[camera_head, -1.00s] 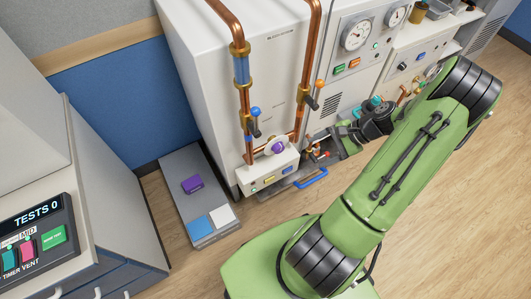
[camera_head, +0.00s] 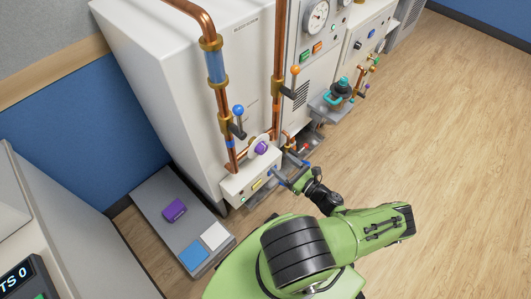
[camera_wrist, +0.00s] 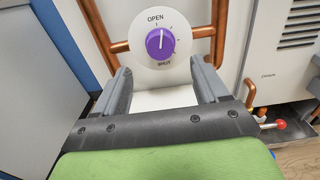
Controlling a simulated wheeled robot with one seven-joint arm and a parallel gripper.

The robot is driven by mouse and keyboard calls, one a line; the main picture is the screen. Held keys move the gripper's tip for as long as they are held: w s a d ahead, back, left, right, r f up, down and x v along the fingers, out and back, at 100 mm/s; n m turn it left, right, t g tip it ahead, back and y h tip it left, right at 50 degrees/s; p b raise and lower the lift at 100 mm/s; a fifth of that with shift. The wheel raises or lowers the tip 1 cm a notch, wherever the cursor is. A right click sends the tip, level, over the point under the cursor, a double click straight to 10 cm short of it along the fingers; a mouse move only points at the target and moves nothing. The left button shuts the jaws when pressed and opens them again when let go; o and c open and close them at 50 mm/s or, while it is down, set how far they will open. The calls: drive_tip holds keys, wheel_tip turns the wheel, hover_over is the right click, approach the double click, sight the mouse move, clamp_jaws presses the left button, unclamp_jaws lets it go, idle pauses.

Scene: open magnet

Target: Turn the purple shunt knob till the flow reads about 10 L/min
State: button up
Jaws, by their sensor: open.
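The purple shunt knob (camera_wrist: 161,43) sits on a round white dial plate marked OPEN at the top and SHUT at the bottom. Its white pointer line points up, near OPEN. In the head view the knob (camera_head: 261,147) faces out from the copper pipework above a white box. My gripper (camera_wrist: 161,82) is open, its two grey fingers spread below the knob, with nothing between them; knob and fingers appear apart. In the head view my gripper (camera_head: 285,178) is just right of and below the knob. A glass tube section (camera_head: 215,66) shows on the left pipe; no flow reading is legible.
A blue-handled valve (camera_head: 238,111) and an orange-handled valve (camera_head: 295,71) stick out from the pipes near the knob. A purple block (camera_head: 175,210) lies on the grey platform (camera_head: 160,237) at left. Open wooden floor (camera_head: 455,170) lies to the right.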

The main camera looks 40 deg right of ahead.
sight(265, 149)
drive_tip(key=w+b, duration=0.1)
drive_tip(key=w, duration=0.7)
drive_tip(key=shift+w+a, duration=0.15)
drive_tip(key=shift+w, duration=0.2)
drive_tip(key=c, duration=1.1)
drive_tip(key=shift+o, duration=0.2)
drive_tip(key=shift+m, duration=0.3)
drive_tip(key=m, duration=0.3)
drive_tip(key=shift+m, duration=0.3)
drive_tip(key=m, duration=0.3)
drive_tip(key=shift+d+m, duration=0.2)
drive_tip(key=shift+m, duration=0.1)
drive_tip(key=m, duration=0.6)
drive_tip(key=shift+f+m, duration=0.15)
drive_tip(key=shift+m, duration=0.15)
drive_tip(key=shift+d, duration=0.1)
